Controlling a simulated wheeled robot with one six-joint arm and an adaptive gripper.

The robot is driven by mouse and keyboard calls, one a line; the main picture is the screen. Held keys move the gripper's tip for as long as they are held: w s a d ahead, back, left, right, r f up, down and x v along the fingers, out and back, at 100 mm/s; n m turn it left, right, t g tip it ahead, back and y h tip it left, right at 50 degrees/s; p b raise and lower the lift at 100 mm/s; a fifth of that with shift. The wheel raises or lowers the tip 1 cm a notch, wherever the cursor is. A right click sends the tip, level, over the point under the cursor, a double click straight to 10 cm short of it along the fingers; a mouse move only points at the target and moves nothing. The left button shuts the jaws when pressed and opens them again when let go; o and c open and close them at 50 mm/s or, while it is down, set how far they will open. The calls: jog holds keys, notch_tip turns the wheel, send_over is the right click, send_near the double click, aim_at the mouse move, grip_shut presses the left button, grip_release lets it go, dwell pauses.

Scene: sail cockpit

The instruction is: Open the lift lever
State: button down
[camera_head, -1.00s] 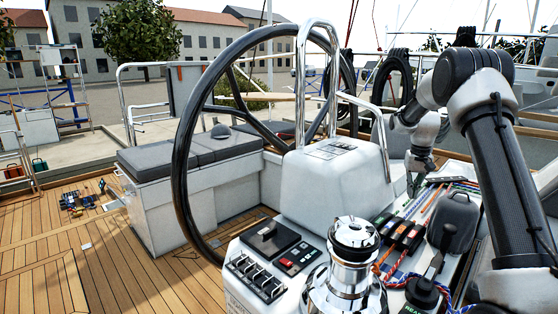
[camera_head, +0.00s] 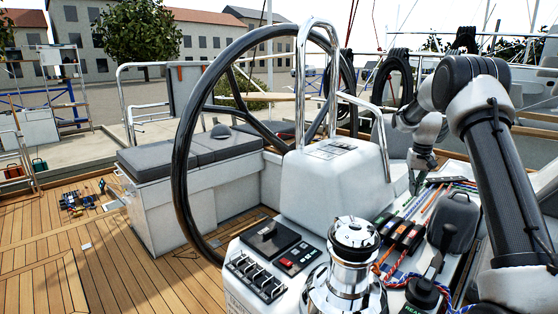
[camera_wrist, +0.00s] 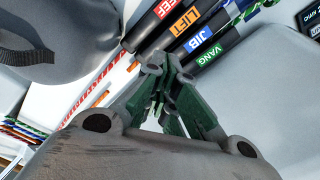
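The lift lever (camera_wrist: 184,21) has an orange LIFT label in the wrist view, between the red REEF lever (camera_wrist: 170,5) and the blue JIB lever (camera_wrist: 198,42). In the head view, the lift lever (camera_head: 402,231) lies flat among the dark clutch levers beside the steering pedestal. My gripper (camera_wrist: 166,72) has its fingertips together, with nothing visible between them.
A chrome winch (camera_head: 350,265) stands in front of the levers. The large steering wheel (camera_head: 180,150) and white pedestal (camera_head: 335,185) are to their left. A grey rounded housing (camera_head: 455,215) is close on the right. Coloured ropes (camera_head: 435,195) run beyond the levers.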

notch_tip(320, 180, up, 6)
jog(key=s+a, duration=0.2)
jog(key=shift+s+a, duration=0.4)
dwell(0.5)
jog(key=s+f+g, duration=0.1)
jog(key=s+f, duration=0.2)
jog(key=s, duration=0.2)
jog(key=s+a+r+n+t, duration=0.1)
jog(key=s+a+r, duration=0.2)
jog(key=s, duration=0.9)
jog(key=s+a+r+n+t, duration=0.1)
jog(key=s+r, duration=0.5)
jog(key=s, duration=0.7)
jog(key=s+a+r+n+t, duration=0.1)
jog(key=s+a+r+t, duration=0.2)
jog(key=s, duration=0.9)
notch_tip(320, 180, up, 3)
jog(key=shift+s+a+f, duration=0.2)
jog(key=shift+a, duration=1.05)
